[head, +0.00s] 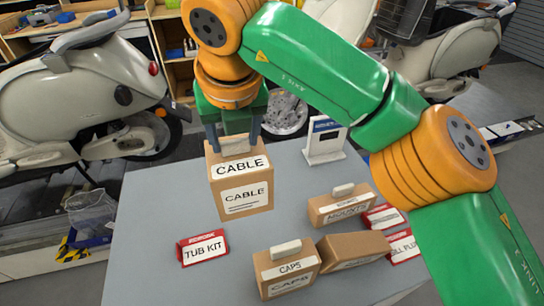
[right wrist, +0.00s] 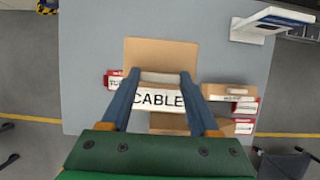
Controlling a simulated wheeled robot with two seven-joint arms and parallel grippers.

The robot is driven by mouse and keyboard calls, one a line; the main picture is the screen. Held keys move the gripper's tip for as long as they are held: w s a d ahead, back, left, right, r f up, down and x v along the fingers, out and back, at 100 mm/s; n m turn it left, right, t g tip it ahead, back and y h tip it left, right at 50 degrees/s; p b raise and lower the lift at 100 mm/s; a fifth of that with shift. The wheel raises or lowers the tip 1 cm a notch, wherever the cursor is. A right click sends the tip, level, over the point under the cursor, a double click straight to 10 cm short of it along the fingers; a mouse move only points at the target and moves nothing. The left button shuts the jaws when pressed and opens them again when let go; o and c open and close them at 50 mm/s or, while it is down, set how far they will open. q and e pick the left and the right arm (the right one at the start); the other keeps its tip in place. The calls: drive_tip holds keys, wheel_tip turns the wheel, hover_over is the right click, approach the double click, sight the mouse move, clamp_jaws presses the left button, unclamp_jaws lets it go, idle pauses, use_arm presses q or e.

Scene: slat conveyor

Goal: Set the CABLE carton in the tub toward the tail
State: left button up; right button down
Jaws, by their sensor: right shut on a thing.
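The CABLE carton (head: 240,190) is a brown box with white labels and a pale grip on top. My right gripper (head: 235,138) is shut on that grip from above, and the carton hangs upright below it. It appears raised over the grey table, but I cannot tell how high. In the right wrist view the carton (right wrist: 158,99) sits between the blue fingers (right wrist: 160,78). No tub that I can make out for certain is in view. My left gripper is not in view.
A white display stand (head: 324,142) is at the back.

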sight(257, 150)
drive_tip(key=a+r, duration=0.1)
drive_tip(key=s+a+r+p, duration=0.1)
drive_tip(key=a, duration=0.1)
drive_tip(key=a+r+p, duration=0.1)
drive_tip(key=shift+s+a, duration=0.4)
drive_tip(key=f+b, duration=0.3)
drive_tip(key=shift+w+d, duration=0.1)
drive_tip(key=shift+d, duration=0.25)
drive_tip(key=w+d, duration=0.1)
drive_tip(key=d, duration=0.1)
drive_tip(key=w+d+f, duration=0.1)
drive_tip(key=d, duration=0.2)
drive_tip(key=w+d+f, duration=0.1)
drive_tip(key=d, duration=0.1)
drive_tip(key=shift+d+p, duration=0.2)
drive_tip(key=shift+p, duration=0.1)
drive_tip(key=w+d+f+p, duration=0.1)
drive_tip(key=d+f, duration=0.2)
drive_tip(key=f, duration=0.4)
drive_tip(key=shift+w+d+f, duration=0.15)
drive_tip(key=shift+d+f, duration=0.2)
drive_tip(key=shift+d, duration=0.05)
drive_tip(key=shift+f, duration=0.1)
